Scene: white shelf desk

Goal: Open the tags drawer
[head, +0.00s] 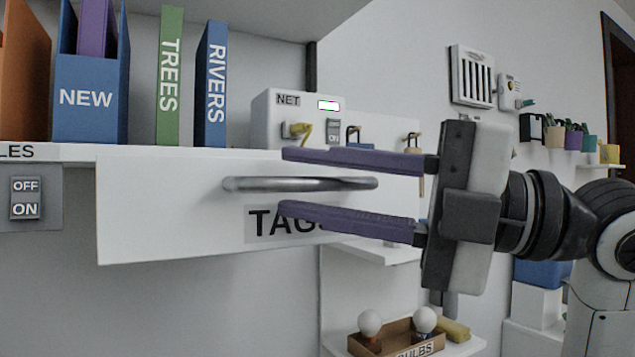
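The tags drawer (160,210) has a white front with a "TAGS" label, partly hidden behind my lower finger. Its front stands out from the shelf desk; whether it is slid out cannot be told. A horizontal metal bar handle (255,184) runs across the upper part of the front. My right gripper (282,181) comes in from the right and is open. One purple finger is above the handle bar and the other below it, with gaps to the bar. Contact with the handle is not visible. My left gripper is not in view.
A white NET box (273,122) stands on the shelf just behind the drawer. Blue and green books, including RIVERS (211,85), stand to its left. An OFF/ON switch (25,198) is at far left. A bulbs tray (397,338) sits on a lower shelf.

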